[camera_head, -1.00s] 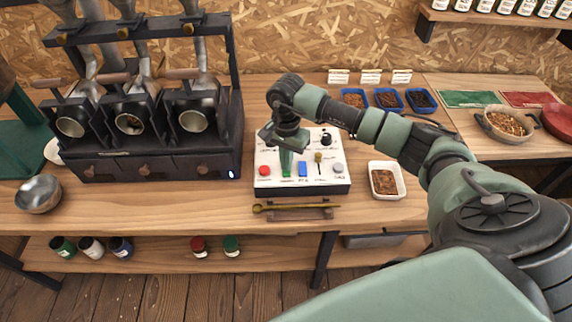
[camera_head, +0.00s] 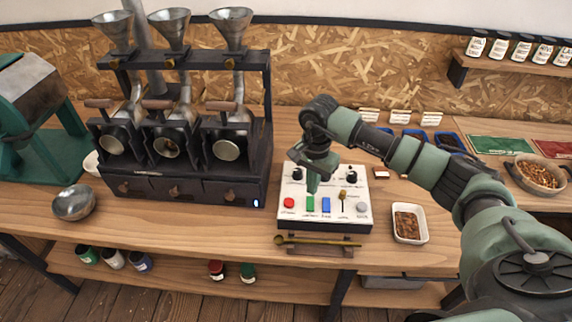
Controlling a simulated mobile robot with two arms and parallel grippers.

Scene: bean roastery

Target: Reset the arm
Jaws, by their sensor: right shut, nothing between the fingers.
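My right arm reaches in from the right in the head view. Its gripper (camera_head: 313,184) points down over the white control panel (camera_head: 345,221), in front of the panel's upper knobs. The gripper is shut and holds nothing. Its tips are just above the green button (camera_head: 310,203); I cannot tell whether they touch the panel. The panel also has a red button (camera_head: 289,203), a blue button (camera_head: 326,205), a brass lever (camera_head: 342,195) and a grey button (camera_head: 362,208). My left gripper is out of view.
A black roaster with three drums (camera_head: 190,188) stands left of the panel. A brass scoop (camera_head: 320,242) lies on a wooden rest in front. A white dish of beans (camera_head: 409,224) is to the right. A metal bowl (camera_head: 74,203) sits at the left.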

